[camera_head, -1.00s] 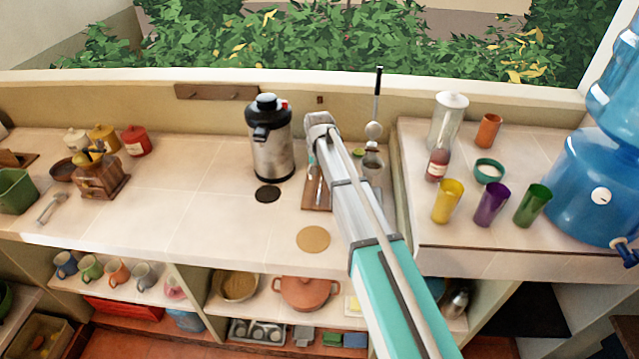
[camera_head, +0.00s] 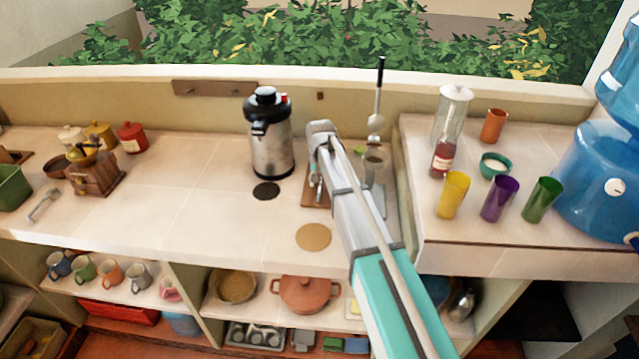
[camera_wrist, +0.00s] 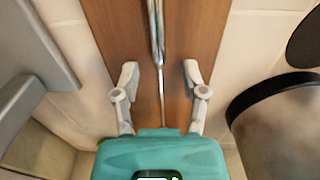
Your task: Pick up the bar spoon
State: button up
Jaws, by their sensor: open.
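The bar spoon (camera_wrist: 161,82) is a thin metal rod lying lengthwise on a brown wooden board (camera_wrist: 198,38) in the wrist view. My gripper (camera_wrist: 161,72) is open, with one finger on each side of the rod and a gap on both sides. The rod's near end runs out of sight behind the gripper's teal body. In the head view, my arm hides most of the board (camera_head: 310,199) and the spoon.
The steel airpot (camera_head: 270,140) stands left of my arm; a metallic body (camera_wrist: 285,125) is close on the right in the wrist view. Coloured cups (camera_head: 499,198) stand at right. The counter's left middle is clear.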

dwell(0.6)
grip_shut()
